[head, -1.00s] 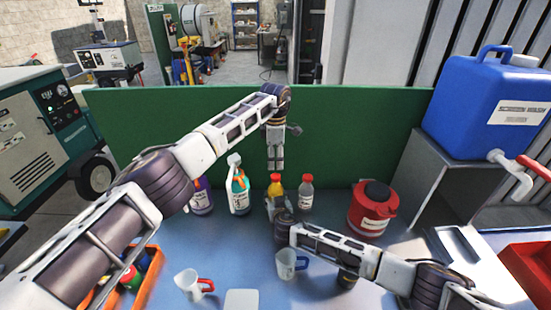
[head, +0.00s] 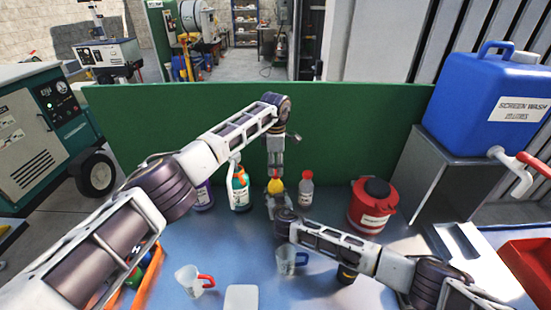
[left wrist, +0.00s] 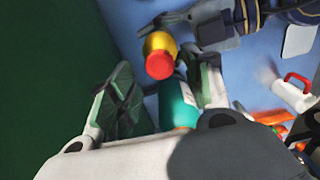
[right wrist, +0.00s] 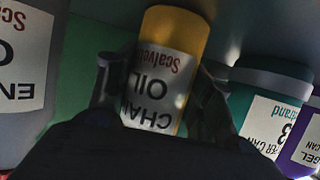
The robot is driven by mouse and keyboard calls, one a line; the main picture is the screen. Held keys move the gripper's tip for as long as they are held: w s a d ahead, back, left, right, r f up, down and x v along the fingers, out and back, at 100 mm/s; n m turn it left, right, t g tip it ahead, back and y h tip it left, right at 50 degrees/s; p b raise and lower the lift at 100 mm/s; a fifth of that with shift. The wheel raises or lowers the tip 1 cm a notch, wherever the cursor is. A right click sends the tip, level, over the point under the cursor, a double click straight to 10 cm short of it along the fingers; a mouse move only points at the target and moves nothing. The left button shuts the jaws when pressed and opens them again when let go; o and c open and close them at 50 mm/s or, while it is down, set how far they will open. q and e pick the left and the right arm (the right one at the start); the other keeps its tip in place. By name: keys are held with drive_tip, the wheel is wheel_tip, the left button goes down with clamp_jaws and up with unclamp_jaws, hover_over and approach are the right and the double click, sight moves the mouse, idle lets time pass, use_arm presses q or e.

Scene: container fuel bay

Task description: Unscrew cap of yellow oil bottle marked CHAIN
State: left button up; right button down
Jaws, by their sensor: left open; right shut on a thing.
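The yellow oil bottle (head: 276,186) stands on the bench, and its label in the right wrist view (right wrist: 165,85) reads CHAIN OIL. Its red cap (left wrist: 159,65) shows in the left wrist view. My right gripper (head: 279,206) is shut on the bottle's body, with a finger on each side of it in the right wrist view (right wrist: 158,95).
A teal bottle (head: 239,188) and a purple bottle (head: 203,196) stand to the left, a grey bottle (head: 306,190) close on the right. A red can (head: 370,208) is farther right. Mugs (head: 189,282) (head: 286,262) stand in front. A green panel (head: 350,130) is behind.

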sight(276, 173)
use_arm(q)
drive_tip(key=shift+f, duration=1.95)
drive_tip(key=c, duration=1.1)
drive_tip(key=shift+o, duration=0.2)
drive_tip(key=n, duration=0.4)
drive_tip(key=shift+n, duration=0.3)
drive_tip(key=n, duration=0.4)
drive_tip(key=shift+s+n, duration=0.1)
drive_tip(key=shift+n, duration=0.2)
drive_tip(key=shift+c, duration=0.2)
drive_tip(key=n, duration=0.4)
drive_tip(key=shift+n, duration=0.3)
drive_tip(key=n, duration=0.4)
drive_tip(key=shift+n, duration=0.4)
